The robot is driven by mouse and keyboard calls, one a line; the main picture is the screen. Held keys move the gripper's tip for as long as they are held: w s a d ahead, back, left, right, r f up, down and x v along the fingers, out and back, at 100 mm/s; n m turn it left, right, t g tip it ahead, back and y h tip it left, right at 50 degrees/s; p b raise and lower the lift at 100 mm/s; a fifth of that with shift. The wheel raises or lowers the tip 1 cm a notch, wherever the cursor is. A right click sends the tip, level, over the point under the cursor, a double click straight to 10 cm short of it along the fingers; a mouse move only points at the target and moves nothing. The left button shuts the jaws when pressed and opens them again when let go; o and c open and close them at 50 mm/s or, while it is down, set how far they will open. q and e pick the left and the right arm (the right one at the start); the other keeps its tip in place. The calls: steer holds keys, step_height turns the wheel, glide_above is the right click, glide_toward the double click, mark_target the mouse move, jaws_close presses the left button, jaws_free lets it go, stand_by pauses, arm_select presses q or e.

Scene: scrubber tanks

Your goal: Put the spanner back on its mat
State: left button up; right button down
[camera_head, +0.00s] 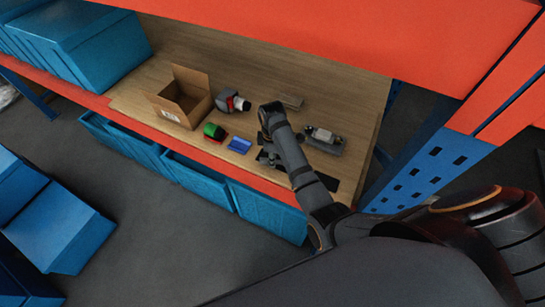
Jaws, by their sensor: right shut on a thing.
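My right arm reaches in from the lower right over the wooden shelf. Its gripper (268,150) is low beside the forearm, partly hidden and small in the picture. It is shut on a thin grey thing, which I take to be the spanner (272,159); its outline is hard to make out. A dark flat mat (328,183) lies at the shelf's front edge, partly covered by my forearm. The held thing is over or near the left end of this dark strip; I cannot tell whether it touches. My left gripper is not in view.
A blue post (425,170) stands right.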

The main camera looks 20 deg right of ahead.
steer(key=shift+f, duration=0.4)
steer(key=c, duration=1)
jaws_free()
steer(key=shift+c, duration=0.2)
step_height(320, 180, up, 8)
steer(key=shift+f, duration=0.2)
